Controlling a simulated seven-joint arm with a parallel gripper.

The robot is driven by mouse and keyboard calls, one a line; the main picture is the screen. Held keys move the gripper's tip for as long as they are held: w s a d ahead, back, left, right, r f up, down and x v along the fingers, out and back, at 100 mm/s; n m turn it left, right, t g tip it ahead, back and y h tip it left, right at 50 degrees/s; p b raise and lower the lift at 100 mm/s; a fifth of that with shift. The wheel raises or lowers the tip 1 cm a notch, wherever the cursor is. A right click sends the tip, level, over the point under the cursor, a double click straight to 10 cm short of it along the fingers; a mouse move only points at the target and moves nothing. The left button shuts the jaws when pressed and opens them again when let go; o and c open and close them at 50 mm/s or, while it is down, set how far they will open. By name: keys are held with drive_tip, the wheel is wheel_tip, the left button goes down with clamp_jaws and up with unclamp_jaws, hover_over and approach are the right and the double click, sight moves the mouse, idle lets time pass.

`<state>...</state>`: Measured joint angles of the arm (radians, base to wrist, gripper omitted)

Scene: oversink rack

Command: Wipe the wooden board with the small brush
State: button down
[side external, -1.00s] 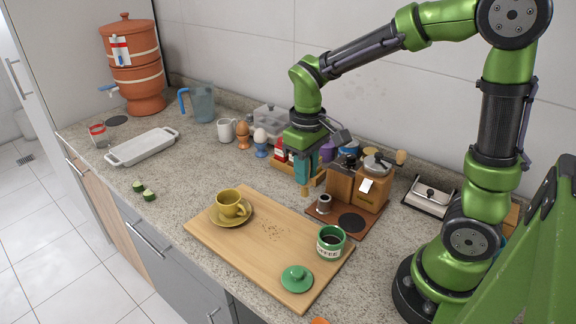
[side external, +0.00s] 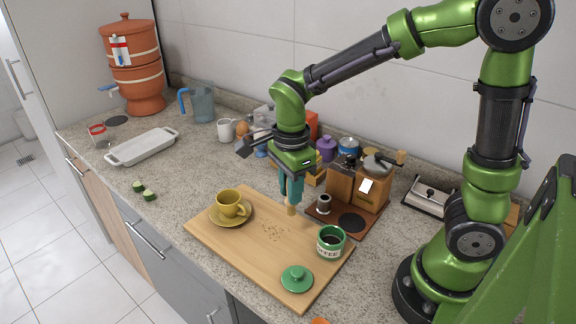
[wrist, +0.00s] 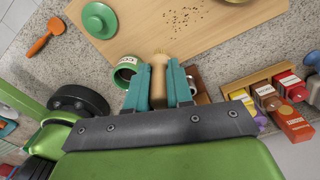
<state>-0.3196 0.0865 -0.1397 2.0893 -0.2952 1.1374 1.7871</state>
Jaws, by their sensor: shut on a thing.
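The wooden board (side external: 262,262) lies on the counter with a scatter of dark crumbs (side external: 272,234) near its middle. My gripper (side external: 291,197) is over the board's back edge, its teal fingers shut on the small brush (side external: 291,210), which points down. In the wrist view the brush (wrist: 159,68) shows as a pale wooden piece between the fingers (wrist: 159,88); its tip is near the board's edge. I cannot tell whether it touches the board. The crumbs also show in the wrist view (wrist: 185,16).
On the board stand a yellow cup (side external: 230,204) on a saucer, a green coffee tin (side external: 331,240) and a green lid (side external: 297,278). A coffee grinder (side external: 369,187) on a brown tray is behind right. The board's middle is clear around the crumbs.

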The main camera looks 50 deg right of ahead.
sight(291, 214)
drive_tip(key=shift+m, duration=0.8)
drive_tip(key=shift+f, duration=3.95)
drive_tip(key=shift+w, duration=4.95)
drive_tip(key=shift+w+a, duration=0.1)
drive_tip(key=shift+a, duration=0.25)
drive_tip(key=shift+s, duration=4.85)
drive_tip(key=shift+s+a, duration=0.15)
drive_tip(key=shift+s, duration=0.1)
drive_tip(key=shift+w+a, duration=0.3)
drive_tip(key=shift+w, duration=4.8)
wheel_tip(291, 214, up, 8)
